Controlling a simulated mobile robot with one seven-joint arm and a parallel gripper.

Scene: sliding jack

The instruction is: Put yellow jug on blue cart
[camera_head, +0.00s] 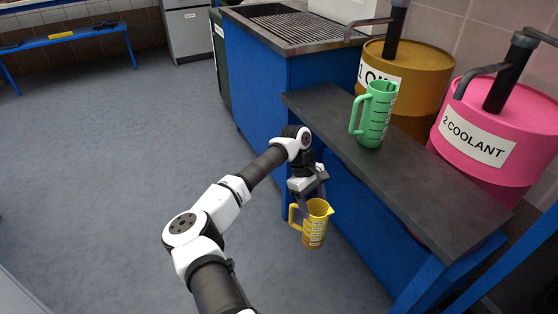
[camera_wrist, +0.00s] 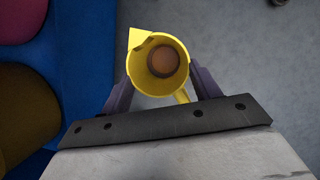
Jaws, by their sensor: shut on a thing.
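The yellow jug (camera_head: 314,228) hangs upright in the air in front of the dark shelf, above the grey floor. My gripper (camera_head: 316,200) is shut on it from above, with a finger on either side of its upper body. In the wrist view the yellow jug (camera_wrist: 160,62) is seen from above, with its spout to the upper left, its handle to the lower right and something round and brown inside. My gripper (camera_wrist: 160,85) has its two purple-grey fingers against the jug's sides. I cannot make out a blue cart in these frames.
A green jug (camera_head: 375,114) stands on the dark shelf (camera_head: 420,185). Behind are an oil drum (camera_head: 415,75) and a pink coolant drum (camera_head: 500,130) with pumps. A blue bench (camera_head: 65,38) is at the far left. The floor (camera_head: 110,150) on the left is clear.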

